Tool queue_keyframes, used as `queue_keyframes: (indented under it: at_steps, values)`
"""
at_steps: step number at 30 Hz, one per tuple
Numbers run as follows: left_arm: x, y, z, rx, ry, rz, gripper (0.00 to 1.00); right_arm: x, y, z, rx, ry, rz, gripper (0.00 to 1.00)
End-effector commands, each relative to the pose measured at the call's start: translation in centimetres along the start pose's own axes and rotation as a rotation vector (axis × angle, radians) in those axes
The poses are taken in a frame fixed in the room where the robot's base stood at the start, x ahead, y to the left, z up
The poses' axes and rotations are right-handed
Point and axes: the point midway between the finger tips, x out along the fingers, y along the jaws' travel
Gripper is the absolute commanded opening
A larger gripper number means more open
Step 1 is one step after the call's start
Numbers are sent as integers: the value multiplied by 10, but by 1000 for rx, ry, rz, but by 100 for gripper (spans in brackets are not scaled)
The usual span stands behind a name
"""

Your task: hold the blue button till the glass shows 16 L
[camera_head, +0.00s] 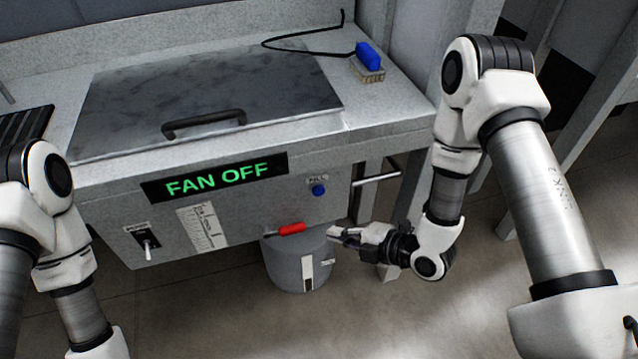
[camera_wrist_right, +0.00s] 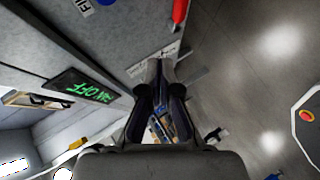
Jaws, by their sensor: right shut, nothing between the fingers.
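The blue button (camera_head: 319,190) is on the grey front panel, under a small label that looks like FILL. In the right wrist view a blue round part (camera_wrist_right: 106,2) shows at the top edge, beside that label. A white scale plate with markings (camera_head: 203,227), which may carry the glass, is on the panel under the FAN OFF sign; its level is too small to read. My right gripper (camera_head: 335,232) is shut and empty, below and slightly right of the button, apart from it. It also shows in the right wrist view (camera_wrist_right: 160,72). My left gripper is out of view.
A grey drum (camera_head: 290,262) stands under the panel, with a red handle (camera_head: 291,228) above it. A toggle switch (camera_head: 147,244) is at the panel's left. The FAN OFF sign (camera_head: 214,178) is lit green. A blue block with a cable (camera_head: 368,56) is on the bench top.

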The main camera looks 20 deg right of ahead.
Motion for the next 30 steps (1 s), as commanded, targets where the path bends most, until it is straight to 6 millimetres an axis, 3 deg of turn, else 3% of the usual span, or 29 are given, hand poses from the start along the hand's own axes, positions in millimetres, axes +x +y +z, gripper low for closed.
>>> queue_keyframes:
  at_steps: [8,24,30]
  values:
    - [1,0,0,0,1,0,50,5,2,3,-1,0,1,0]
    - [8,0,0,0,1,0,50,55,38,40,-1,0,0,0]
    - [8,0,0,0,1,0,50,62,44,45,0,0,-1,0]
